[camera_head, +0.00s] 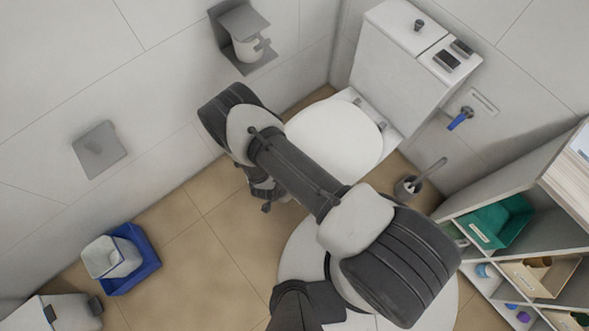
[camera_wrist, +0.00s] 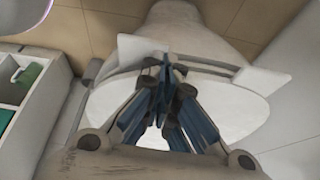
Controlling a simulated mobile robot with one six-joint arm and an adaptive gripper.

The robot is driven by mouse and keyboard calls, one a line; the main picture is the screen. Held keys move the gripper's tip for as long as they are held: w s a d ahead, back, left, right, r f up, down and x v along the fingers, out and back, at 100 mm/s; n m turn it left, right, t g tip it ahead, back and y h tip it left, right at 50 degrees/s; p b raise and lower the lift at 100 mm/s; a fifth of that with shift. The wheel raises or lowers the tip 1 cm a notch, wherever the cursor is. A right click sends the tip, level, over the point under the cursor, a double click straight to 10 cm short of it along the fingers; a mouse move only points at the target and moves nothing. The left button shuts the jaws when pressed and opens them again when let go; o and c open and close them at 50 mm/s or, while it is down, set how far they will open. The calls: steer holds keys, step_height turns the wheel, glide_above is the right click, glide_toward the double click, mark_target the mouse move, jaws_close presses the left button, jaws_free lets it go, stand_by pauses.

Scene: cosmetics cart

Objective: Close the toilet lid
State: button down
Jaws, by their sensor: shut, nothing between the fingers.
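The white toilet (camera_head: 385,78) stands against the wall in the head view. Its white oval lid (camera_head: 340,138) appears to lie flat over the bowl, with its left and front part hidden behind my arm. No open bowl shows. My gripper (camera_head: 267,205) hangs beside the toilet's front left, partly hidden by my wrist. In the wrist view my gripper (camera_wrist: 165,140) has its dark and blue fingers together, with nothing between them. A broad white oval surface (camera_wrist: 240,118) of the toilet shows behind the fingers; I cannot tell whether they touch it.
A toilet brush in its holder (camera_head: 408,188) stands right of the toilet. A shelf unit (camera_head: 500,215) with a green bin (camera_head: 503,222) is at the right. A blue tray (camera_head: 135,270) with a white bin lies at the lower left. The tiled floor (camera_head: 200,235) between is clear.

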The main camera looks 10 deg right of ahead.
steer(key=shift+f, duration=0.5)
steer(key=shift+s+f, duration=0.15)
steer(key=shift+s, duration=0.05)
